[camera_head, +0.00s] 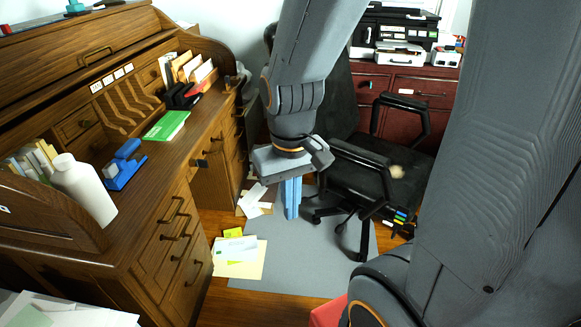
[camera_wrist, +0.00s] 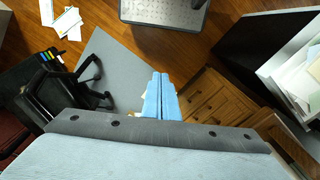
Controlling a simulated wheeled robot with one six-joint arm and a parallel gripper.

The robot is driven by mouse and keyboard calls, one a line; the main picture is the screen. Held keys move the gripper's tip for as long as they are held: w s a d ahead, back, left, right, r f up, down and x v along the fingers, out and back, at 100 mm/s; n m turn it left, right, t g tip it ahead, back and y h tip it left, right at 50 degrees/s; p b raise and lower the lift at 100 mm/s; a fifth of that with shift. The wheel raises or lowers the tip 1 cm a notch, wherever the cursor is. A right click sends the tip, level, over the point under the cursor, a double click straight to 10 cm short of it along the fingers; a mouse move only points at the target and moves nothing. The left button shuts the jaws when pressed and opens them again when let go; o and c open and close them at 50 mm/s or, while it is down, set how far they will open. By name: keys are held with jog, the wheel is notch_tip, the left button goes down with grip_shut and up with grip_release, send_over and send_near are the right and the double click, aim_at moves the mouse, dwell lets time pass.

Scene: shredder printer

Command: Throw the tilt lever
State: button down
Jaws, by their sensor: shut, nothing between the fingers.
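A black office chair (camera_head: 352,176) with armrests and a wheeled base stands on the grey mat. It also shows at the left of the wrist view (camera_wrist: 58,98). I cannot make out a tilt lever on it in either view; the underside of the seat is mostly hidden or dark. My gripper (camera_head: 292,215) points down, just left of the chair in the head view, with its blue fingers together and nothing between them. In the wrist view the shut fingers (camera_wrist: 160,78) appear over the mat's edge, to the right of the chair.
A wooden roll-top desk (camera_head: 165,215) with drawers stands on the left. Loose papers (camera_head: 240,250) lie on the floor between desk and mat. A dark red cabinet (camera_head: 405,85) with printers stands behind the chair. The grey mat (camera_head: 290,265) is clear in front.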

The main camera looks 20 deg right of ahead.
jog(key=w+d+f+m+t+y+b, duration=0.1)
jog(key=w+d+f+m+y+b, duration=0.1)
jog(key=w+d+f+m+b, duration=0.55)
jog(key=w+d+f+m+y+b, duration=0.2)
jog(key=d+f+m+b, duration=0.2)
jog(key=f+b, duration=0.75)
jog(key=w+d+f+m+t+y+b, duration=0.15)
jog(key=w+d+f+m+b, duration=0.4)
jog(key=f, duration=0.85)
jog(key=w+d+f+m+t+h+b, duration=0.15)
jog(key=d+f+m+t+b, duration=0.65)
jog(key=d+f+m+b, duration=1.3)
jog(key=w+d+f+n, duration=0.2)
jog(key=w+f+n, duration=0.5)
jog(key=f, duration=0.4)
jog(key=shift+w+a+r+b, duration=0.15)
jog(key=shift+r+b, duration=0.15)
jog(key=shift+r, duration=0.4)
jog(key=shift+w+a+r+b, duration=0.15)
jog(key=shift+r+b, duration=0.2)
jog(key=shift+r, duration=0.35)
jog(key=shift+w+a+r+b, duration=0.15)
jog(key=shift+r+b, duration=0.15)
jog(key=shift+r, duration=0.4)
